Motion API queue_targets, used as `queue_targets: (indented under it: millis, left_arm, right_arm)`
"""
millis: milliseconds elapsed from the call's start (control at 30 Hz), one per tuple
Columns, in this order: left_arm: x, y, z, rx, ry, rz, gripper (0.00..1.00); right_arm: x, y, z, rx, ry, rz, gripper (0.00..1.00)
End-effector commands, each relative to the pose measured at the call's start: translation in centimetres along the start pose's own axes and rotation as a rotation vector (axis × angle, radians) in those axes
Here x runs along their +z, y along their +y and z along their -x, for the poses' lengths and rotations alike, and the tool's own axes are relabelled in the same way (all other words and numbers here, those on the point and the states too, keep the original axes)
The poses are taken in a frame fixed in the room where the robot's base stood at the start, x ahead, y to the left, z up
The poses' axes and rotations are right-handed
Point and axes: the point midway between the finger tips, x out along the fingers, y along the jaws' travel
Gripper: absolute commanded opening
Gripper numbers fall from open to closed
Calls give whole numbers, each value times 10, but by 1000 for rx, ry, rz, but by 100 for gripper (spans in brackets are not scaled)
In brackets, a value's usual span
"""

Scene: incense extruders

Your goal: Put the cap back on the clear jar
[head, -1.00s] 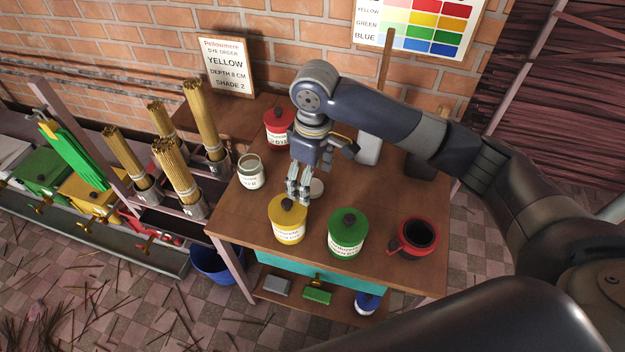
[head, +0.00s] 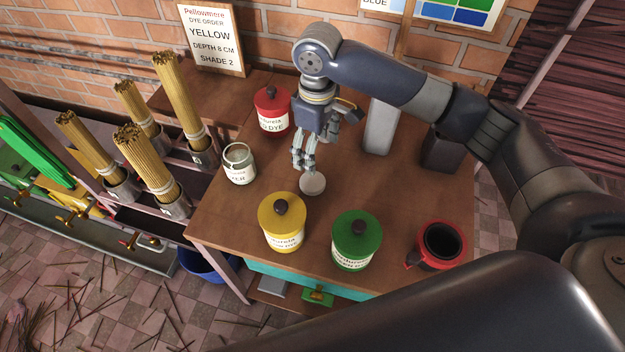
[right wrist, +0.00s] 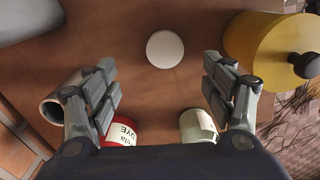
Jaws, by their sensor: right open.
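The clear jar (head: 239,165) stands upright and uncapped at the left side of the wooden table, its mouth open and a label on its front. It also shows in the right wrist view (right wrist: 198,127). A pale round cap (head: 312,184) lies flat on the table behind the yellow jar. My right gripper (head: 304,165) points down just behind and above the cap, open and empty. In the right wrist view the cap (right wrist: 165,49) shows beyond and roughly between the spread fingertips (right wrist: 159,68). My left gripper is not in view.
The yellow jar (head: 281,224) and green jar (head: 356,240) stand in front of the cap. The red jar (head: 271,112) is behind, a red mug (head: 440,244) at right. A grey block (head: 380,126) stands at the back. Table between clear jar and cap is free.

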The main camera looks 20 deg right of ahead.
Motion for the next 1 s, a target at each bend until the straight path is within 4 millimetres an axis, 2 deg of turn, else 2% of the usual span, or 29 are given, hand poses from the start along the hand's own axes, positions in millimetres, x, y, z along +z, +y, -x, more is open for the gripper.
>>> queue_targets:
  millis: [267, 500, 633, 1000]
  left_arm:
    - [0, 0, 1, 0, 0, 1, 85]
    - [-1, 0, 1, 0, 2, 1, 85]
    - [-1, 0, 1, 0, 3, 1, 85]
    - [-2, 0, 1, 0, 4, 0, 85]
  right_arm:
    - [0, 0, -2, 0, -1, 0, 76]
    - [0, -1, -38, -2, -2, -1, 76]
    - [-1, -1, -52, 0, -1, 0, 76]
    - [-2, -1, -56, 0, 0, 1, 76]
